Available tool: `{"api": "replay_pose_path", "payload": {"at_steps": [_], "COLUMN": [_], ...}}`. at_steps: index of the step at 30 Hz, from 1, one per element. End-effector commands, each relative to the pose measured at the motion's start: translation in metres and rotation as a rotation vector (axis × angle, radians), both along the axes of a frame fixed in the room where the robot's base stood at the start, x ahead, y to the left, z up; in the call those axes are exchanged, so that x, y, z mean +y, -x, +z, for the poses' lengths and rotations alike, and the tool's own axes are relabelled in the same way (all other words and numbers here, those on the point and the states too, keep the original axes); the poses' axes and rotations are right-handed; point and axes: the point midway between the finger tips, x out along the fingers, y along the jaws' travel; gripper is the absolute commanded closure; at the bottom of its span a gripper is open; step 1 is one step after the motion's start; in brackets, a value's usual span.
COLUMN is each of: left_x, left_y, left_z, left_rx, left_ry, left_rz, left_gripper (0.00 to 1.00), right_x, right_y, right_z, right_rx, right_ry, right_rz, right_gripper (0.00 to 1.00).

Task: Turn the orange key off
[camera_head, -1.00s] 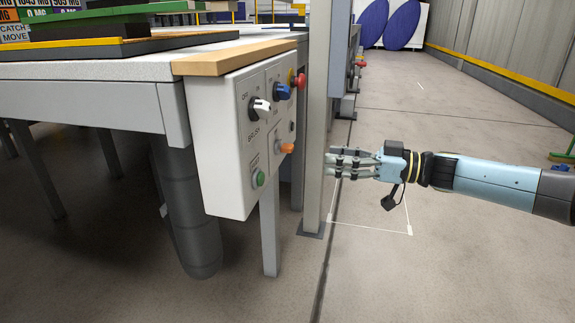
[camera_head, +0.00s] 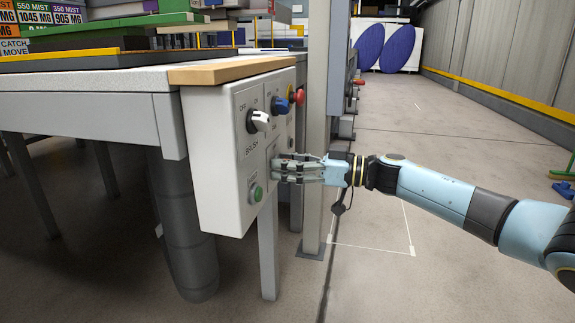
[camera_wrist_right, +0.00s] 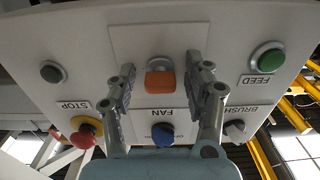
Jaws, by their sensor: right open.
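The orange key (camera_wrist_right: 160,82) sits on the light grey control panel (camera_wrist_right: 230,25), below its round metal collar in the right wrist view. My right gripper (camera_wrist_right: 160,66) is open, with one finger on each side of the key and a visible gap to each. In the head view my right gripper (camera_head: 275,168) is at the panel's face and hides the key. Whether the fingers touch the panel cannot be told. My left gripper is not in view.
The panel also carries a blue fan knob (camera_wrist_right: 163,134), a white brush knob (camera_head: 258,121), a green feed button (camera_wrist_right: 268,58), a black button (camera_wrist_right: 52,72) and a red stop button (camera_wrist_right: 83,138). A grey post (camera_head: 316,215) stands just behind my gripper.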

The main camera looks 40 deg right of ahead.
Motion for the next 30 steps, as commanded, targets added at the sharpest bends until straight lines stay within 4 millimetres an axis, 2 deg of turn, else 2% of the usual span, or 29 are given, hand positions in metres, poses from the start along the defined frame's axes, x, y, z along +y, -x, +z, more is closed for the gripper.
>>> {"api": "replay_pose_path", "payload": {"at_steps": [2,12,23,30], "left_x": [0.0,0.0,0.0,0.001], "left_y": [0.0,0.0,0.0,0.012], "left_z": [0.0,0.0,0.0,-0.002], "left_rx": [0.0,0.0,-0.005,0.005], "left_ry": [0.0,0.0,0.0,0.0], "left_rz": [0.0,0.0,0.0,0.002], "left_gripper": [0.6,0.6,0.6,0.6], "right_x": [0.0,0.0,0.0,0.0], "right_y": [0.0,0.0,0.0,0.0], "right_z": [0.0,0.0,0.0,0.0], "right_rx": [0.0,0.0,-0.027,-0.119], "right_ry": [0.0,0.0,0.031,0.139], "right_rz": [0.0,0.0,-0.001,-0.001], "right_gripper": [0.56,1.0,1.0,1.0]}}
